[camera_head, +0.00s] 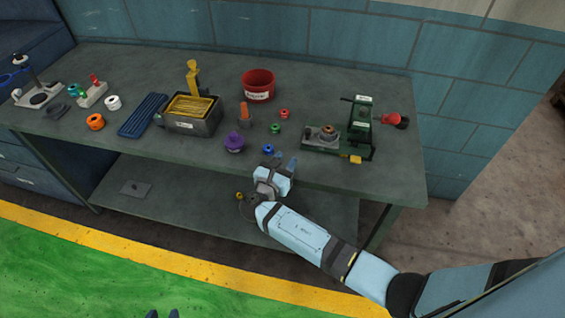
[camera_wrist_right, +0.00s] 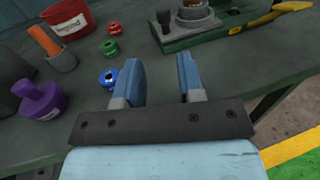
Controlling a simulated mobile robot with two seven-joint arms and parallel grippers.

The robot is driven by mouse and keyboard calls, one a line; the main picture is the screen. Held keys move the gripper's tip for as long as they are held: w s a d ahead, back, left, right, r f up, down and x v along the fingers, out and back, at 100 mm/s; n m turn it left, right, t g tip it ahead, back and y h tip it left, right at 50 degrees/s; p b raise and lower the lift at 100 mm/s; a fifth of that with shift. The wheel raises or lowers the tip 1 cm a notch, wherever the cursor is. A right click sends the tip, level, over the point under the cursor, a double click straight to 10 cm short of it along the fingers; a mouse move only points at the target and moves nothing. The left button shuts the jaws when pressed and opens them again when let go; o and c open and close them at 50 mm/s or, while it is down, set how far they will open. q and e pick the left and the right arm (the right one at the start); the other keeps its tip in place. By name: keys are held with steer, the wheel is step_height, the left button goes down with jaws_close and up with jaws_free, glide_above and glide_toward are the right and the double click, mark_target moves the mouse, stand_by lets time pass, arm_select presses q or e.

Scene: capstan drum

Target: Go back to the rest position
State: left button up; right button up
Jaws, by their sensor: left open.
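My right gripper (camera_head: 280,162) is over the front edge of the bench in the head view. Its two blue fingers stand apart with nothing between them in the right wrist view (camera_wrist_right: 158,75). A blue ring (camera_head: 268,149) lies on the bench just beyond it, apart from the fingers. Only the two fingertips of my left gripper (camera_head: 162,314) show at the bottom edge of the head view; they are apart and empty, low in front of the bench, over the green floor.
The bench (camera_head: 215,58) carries a purple knobbed piece (camera_head: 234,143), a red tub (camera_head: 258,86), a grey bin (camera_head: 191,118), small red (camera_head: 285,113) and green (camera_head: 275,128) rings, and a green-framed device (camera_head: 361,128) near the right end. A lower shelf (camera_head: 180,195) runs underneath. The green floor (camera_head: 80,270) is clear.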

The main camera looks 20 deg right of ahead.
stand_by(0.7)
steer(key=s+f+m+g, duration=0.1)
steer(key=s, duration=0.1)
steer(key=s+d+f+m+g+y, duration=0.1)
steer(key=s+m, duration=0.1)
steer(key=s+d+f+m+g, duration=0.1)
steer(key=s+m, duration=0.1)
steer(key=shift+s+d+y, duration=0.2)
steer(key=shift+y, duration=0.2)
steer(key=s+d+r+m+g+y, duration=0.1)
steer(key=s+d+m+g+y, duration=0.2)
steer(key=s+m, duration=0.5)
steer(key=s+r+m+g+y, duration=0.15)
steer(key=s+m+y, duration=0.4)
steer(key=s, duration=0.55)
steer(key=s+r+m+y, duration=0.4)
steer(key=s+r+m, duration=0.2)
steer(key=s, duration=0.2)
steer(key=w+a+f+t+y+p, duration=0.1)
steer(key=w+a+f+t+p, duration=0.1)
steer(key=f, duration=0.3)
steer(key=w+a+f+n+t+y+p, duration=0.1)
steer(key=w+a+f+t+p, duration=0.1)
steer(key=w+a+f+t, duration=0.2)
steer(key=shift+a+f, duration=0.3)
steer(key=shift+f, duration=0.05)
